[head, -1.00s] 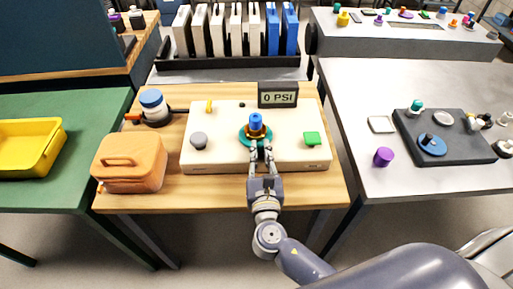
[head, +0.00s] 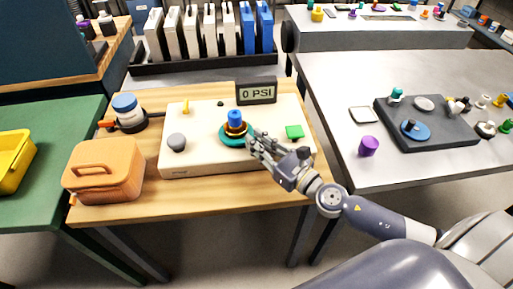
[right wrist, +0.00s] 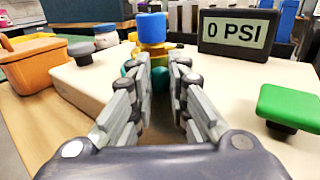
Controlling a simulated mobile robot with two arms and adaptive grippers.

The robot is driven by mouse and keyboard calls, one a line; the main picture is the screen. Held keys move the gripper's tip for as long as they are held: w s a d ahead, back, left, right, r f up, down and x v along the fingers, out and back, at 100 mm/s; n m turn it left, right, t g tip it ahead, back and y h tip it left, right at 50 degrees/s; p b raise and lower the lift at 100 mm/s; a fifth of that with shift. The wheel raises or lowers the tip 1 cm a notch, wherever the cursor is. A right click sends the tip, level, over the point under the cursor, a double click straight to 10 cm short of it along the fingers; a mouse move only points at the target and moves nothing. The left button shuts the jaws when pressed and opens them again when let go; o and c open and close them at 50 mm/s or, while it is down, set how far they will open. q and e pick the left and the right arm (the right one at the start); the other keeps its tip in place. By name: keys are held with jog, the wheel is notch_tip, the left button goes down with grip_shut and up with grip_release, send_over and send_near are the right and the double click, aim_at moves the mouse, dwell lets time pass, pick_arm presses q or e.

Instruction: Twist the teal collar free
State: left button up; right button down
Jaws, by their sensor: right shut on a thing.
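The teal collar (head: 228,141) sits around the base of a blue-capped fitting (head: 236,117) with a dark and yellow middle, on a cream panel box (head: 190,164). My right gripper (head: 252,142) reaches in from the right and is shut on the collar's right edge. In the right wrist view the fingers (right wrist: 160,82) close on a teal part of the collar (right wrist: 160,74), with the blue cap (right wrist: 152,28) behind. The fingers hide much of the collar there. The fitting stands upright. My left gripper is out of view.
A display (head: 256,91) reading 0 PSI stands behind the fitting. A green button (head: 294,131) and grey knob (head: 176,142) flank it on the box. An orange case (head: 104,170) stands left. A dark tray (head: 445,135) lies on the right table.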

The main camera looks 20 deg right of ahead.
dwell(0.4)
jog(key=c, duration=1.5)
grip_release()
jog(key=shift+c, duration=0.2)
jog(key=v, duration=1)
jog(key=shift+s+d, duration=0.15)
jog(key=shift+s, duration=0.05)
jog(key=shift+s+d, duration=0.25)
jog(key=shift+s, duration=0.45)
